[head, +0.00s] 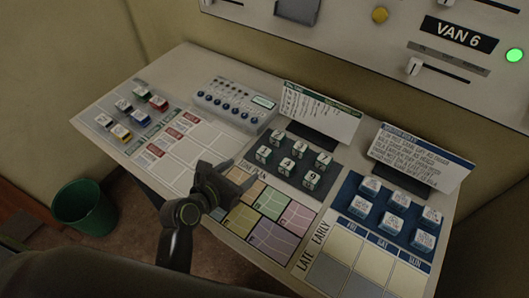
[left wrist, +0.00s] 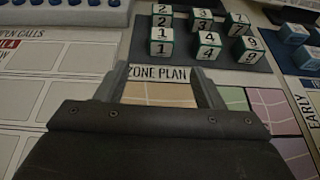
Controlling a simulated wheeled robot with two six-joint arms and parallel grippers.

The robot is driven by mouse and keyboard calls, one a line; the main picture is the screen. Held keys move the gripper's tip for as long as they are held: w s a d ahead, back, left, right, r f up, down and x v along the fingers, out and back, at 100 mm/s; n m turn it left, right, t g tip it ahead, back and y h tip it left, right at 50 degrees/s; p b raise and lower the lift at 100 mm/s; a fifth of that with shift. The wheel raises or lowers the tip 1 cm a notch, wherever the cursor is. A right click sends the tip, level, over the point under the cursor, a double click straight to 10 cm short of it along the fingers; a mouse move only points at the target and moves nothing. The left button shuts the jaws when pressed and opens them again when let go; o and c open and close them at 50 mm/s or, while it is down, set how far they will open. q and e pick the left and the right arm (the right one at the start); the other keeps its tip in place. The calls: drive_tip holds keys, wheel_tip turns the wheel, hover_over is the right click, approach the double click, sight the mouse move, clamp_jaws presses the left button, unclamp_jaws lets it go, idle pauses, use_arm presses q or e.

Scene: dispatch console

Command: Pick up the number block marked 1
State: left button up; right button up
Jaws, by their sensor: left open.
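The number block marked 1 (head: 263,155) is a small white cube with green edges, in the front left corner of a dark pad (head: 328,162). In the left wrist view the block marked 1 (left wrist: 161,43) stands upright just beyond my fingers, its digit showing on the top and front. My left gripper (head: 236,174) is open and empty above the zone plan, on the near side of the block and apart from it. In the left wrist view its fingers (left wrist: 160,76) frame the zone plan label. My right gripper is not in view.
Other number blocks (head: 299,150) stand close behind and right of block 1. A card stands behind the pad. Blue blocks (head: 396,202) sit farther right, and a knobbed box (head: 233,104) lies back left. The coloured zone plan (head: 272,235) is clear of loose items.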

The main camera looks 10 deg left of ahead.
sight(260, 157)
use_arm(q)
drive_tip(key=x, duration=0.4)
drive_tip(key=shift+w+d, duration=0.1)
drive_tip(key=shift+w, duration=0.1)
drive_tip(key=shift+w+d+f, duration=0.1)
drive_tip(key=shift+w+f, duration=0.1)
drive_tip(key=shift+w, duration=0.15)
drive_tip(key=shift+p+x, duration=0.35)
drive_tip(key=shift+x, duration=2.25)
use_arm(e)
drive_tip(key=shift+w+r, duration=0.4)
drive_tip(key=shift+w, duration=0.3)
use_arm(q)
drive_tip(key=shift+s, duration=0.1)
